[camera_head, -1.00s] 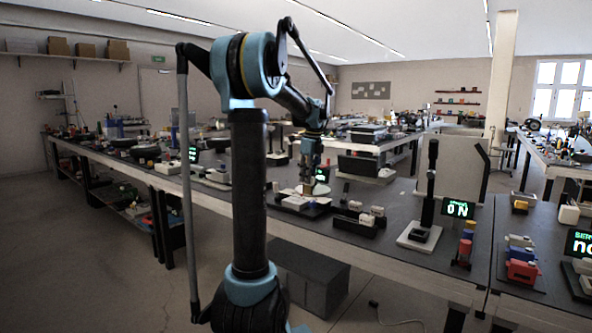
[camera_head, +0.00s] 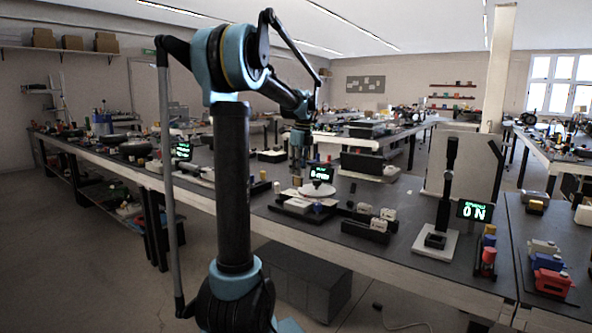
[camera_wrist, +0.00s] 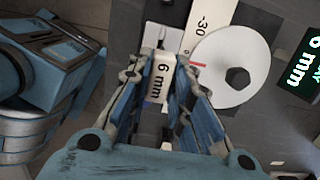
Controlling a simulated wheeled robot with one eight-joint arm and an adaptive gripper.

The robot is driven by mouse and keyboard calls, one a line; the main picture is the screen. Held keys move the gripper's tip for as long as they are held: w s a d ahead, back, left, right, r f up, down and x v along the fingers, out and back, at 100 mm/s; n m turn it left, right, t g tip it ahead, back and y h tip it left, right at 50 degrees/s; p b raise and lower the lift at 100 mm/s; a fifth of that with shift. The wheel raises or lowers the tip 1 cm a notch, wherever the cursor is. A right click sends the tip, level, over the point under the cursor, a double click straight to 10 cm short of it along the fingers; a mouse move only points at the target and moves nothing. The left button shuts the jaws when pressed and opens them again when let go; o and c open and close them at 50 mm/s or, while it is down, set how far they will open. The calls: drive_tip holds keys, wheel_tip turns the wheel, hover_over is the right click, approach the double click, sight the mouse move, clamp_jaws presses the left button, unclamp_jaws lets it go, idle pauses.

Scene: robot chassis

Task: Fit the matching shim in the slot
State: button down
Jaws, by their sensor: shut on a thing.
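My gripper (camera_wrist: 162,100) is shut on a pale shim (camera_wrist: 162,80) marked "6 mm", with the label facing the wrist camera. In the head view my gripper (camera_head: 297,182) hangs just above the pale fixture (camera_head: 297,205) on the bench. A white round disc (camera_wrist: 215,55) with a dark hexagonal knob lies right of the shim in the wrist view. A scale strip (camera_wrist: 203,25) marked "-30" runs beside it. A display (camera_wrist: 303,72) reads "6 mm". A pale slotted part (camera_wrist: 160,35) shows just beyond the shim. I cannot tell whether the shim touches it.
A dark rack (camera_head: 366,230) with pale blocks stands right of the fixture. Farther right are a tall black-posted stand (camera_head: 437,241), a display reading "ON" (camera_head: 474,210) and coloured blocks. Bench space in front of the fixture is narrow.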

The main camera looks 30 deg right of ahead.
sight(298, 181)
drive_tip(key=shift+d+f, duration=0.15)
drive_tip(key=shift+f, duration=2.75)
drive_tip(key=shift+f, duration=2)
drive_tip(key=c, duration=1.4)
unclamp_jaws()
drive_tip(key=shift+o, duration=0.2)
drive_tip(key=r, duration=0.4)
drive_tip(key=s+r, duration=0.1)
drive_tip(key=r, duration=0.6)
drive_tip(key=shift+s+d+r, duration=0.15)
drive_tip(key=shift+d+r, duration=0.05)
drive_tip(key=shift+r, duration=0.2)
